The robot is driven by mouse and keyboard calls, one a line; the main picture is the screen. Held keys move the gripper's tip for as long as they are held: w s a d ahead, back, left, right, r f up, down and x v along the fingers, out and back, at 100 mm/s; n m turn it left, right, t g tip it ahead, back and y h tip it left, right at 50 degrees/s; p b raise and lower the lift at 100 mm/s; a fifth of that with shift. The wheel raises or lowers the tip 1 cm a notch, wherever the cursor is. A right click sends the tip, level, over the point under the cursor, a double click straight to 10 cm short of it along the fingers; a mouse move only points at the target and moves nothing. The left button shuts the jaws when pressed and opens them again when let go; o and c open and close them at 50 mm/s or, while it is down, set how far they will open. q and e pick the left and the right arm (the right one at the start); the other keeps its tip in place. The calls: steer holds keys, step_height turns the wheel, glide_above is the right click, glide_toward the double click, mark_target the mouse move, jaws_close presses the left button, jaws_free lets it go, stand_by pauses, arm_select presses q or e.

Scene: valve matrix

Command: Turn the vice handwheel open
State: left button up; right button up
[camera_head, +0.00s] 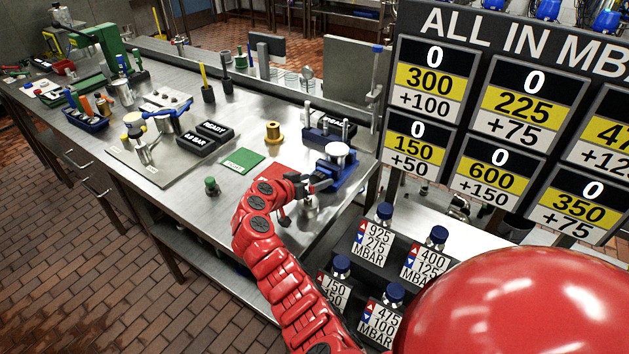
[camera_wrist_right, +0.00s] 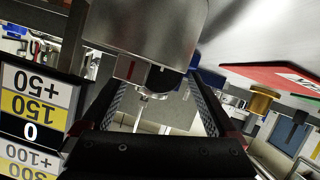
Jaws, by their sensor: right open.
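The blue vice (camera_head: 346,176) stands near the bench's right end, with a pale round piece (camera_head: 336,149) on top. My right gripper (camera_head: 312,187) is at the vice's near left side, partly in front of it. In the right wrist view my right gripper (camera_wrist_right: 158,105) is open. A large metal cylinder (camera_wrist_right: 145,30) fills the top of that view, with a dark knob and a thin metal rod showing between the fingers. I cannot make out the handwheel clearly or tell whether the fingers touch anything. My left gripper is out of view.
A red mat (camera_head: 270,177) and a green mat (camera_head: 242,160) lie left of the vice, with a brass spool (camera_head: 273,132) behind. A dark green knobbed piece (camera_head: 211,186) stands near the front edge. A display board (camera_head: 480,80) and blue-capped valves (camera_head: 384,211) are to the right.

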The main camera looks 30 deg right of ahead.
steer(key=b+v, duration=0.4)
steer(key=v, duration=1.3)
steer(key=shift+f, duration=0.1)
